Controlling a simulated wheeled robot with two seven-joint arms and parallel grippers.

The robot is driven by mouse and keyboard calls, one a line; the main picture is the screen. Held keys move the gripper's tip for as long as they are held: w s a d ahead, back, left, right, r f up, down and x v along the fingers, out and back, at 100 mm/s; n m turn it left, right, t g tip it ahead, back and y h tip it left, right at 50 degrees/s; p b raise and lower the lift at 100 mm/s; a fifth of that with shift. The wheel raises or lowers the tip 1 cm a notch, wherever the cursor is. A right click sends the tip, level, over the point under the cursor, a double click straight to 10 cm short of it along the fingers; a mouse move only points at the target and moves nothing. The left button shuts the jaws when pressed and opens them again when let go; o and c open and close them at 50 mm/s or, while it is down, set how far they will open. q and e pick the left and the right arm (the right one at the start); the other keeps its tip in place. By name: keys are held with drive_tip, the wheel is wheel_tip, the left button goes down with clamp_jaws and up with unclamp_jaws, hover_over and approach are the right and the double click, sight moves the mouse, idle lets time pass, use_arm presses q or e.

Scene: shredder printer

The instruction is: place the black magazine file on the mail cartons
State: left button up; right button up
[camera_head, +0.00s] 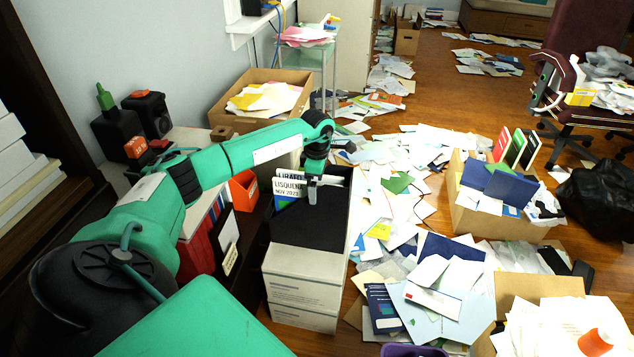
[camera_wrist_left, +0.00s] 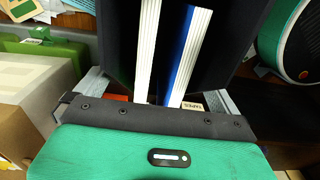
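The black magazine file (camera_head: 312,228) stands upright in the middle of the head view, with magazines (camera_head: 289,190) showing at its open top. Its dark wall also shows in the left wrist view (camera_wrist_left: 237,45), with pale magazine edges between the walls. The white mail cartons (camera_head: 301,291) are stacked directly below it in the picture. I cannot tell whether the file's base touches the top carton. My left gripper (camera_head: 313,188) reaches down at the file's upper part, one finger on the near side. In the wrist view the fingers flank the file closely. My right gripper is not in view.
Papers (camera_head: 400,200) cover the floor right of the cartons. A box of folders (camera_head: 490,215) stands further right. An orange-red holder (camera_head: 243,190) is left of the file. An open carton of papers (camera_head: 262,97) stands behind.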

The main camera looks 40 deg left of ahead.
use_arm(q)
wheel_tip(320, 180, up, 12)
drive_tip(key=p, duration=0.1)
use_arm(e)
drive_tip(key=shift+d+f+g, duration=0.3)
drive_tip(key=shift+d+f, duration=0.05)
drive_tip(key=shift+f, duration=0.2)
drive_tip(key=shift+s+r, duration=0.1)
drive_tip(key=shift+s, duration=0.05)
